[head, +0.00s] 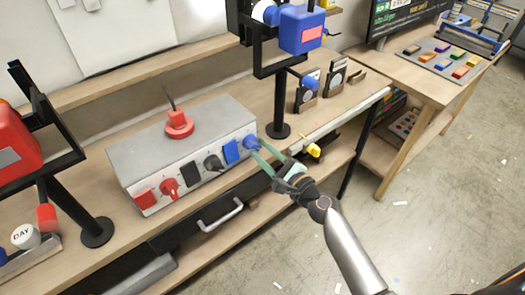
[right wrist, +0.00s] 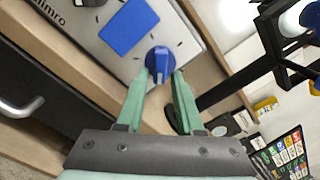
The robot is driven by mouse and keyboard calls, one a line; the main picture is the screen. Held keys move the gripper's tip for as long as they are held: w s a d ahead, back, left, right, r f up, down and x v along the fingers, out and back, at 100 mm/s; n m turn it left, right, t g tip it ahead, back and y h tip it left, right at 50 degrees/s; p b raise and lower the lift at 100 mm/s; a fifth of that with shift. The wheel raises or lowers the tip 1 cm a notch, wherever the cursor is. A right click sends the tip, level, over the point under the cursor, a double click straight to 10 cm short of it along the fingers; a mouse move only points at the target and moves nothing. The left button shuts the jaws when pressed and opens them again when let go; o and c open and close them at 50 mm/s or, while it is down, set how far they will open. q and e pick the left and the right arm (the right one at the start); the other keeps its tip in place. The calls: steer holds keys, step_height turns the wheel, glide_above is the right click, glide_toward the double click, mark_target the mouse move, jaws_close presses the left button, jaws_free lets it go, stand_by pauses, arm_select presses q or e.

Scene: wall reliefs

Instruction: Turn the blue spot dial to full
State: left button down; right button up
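The blue spot dial (head: 249,142) is at the right end of the front face of a grey control box (head: 205,122). In the right wrist view the blue dial (right wrist: 158,60) has a raised grip bar, with short dark tick marks around it. My right gripper (head: 262,151) is open, with its green fingertips close to the dial. In the right wrist view the fingertips (right wrist: 161,76) lie one on each side of the dial's lower part; I cannot tell whether they touch it. A blue spot lamp (head: 301,30) hangs on a black stand. My left gripper is not in view.
A blue square switch (head: 231,151) sits left of the dial, then a dark dial (head: 212,163), a black switch (head: 190,174), a red dial (head: 169,188) and a red switch (head: 145,198). A red lamp (head: 15,142) stands left. Floor at right is mostly clear.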

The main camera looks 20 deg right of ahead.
steer(key=shift+o, duration=0.9)
steer(key=b+v, duration=0.3)
steer(key=v, duration=0.9)
steer(key=shift+s, duration=0.25)
steer(key=s+a+f+n+g+h, duration=0.2)
steer(key=s+f+n+g, duration=0.2)
steer(key=f+n, duration=0.7)
steer(key=s+a+f+n+g+h, duration=0.1)
steer(key=s+a+f+n+g, duration=0.1)
steer(key=s+f+n, duration=0.7)
step_height(320, 180, down, 3)
steer(key=n+g, duration=0.1)
steer(key=n, duration=0.4)
steer(key=shift+s+g+h, duration=0.2)
steer(key=shift+g+h, duration=0.2)
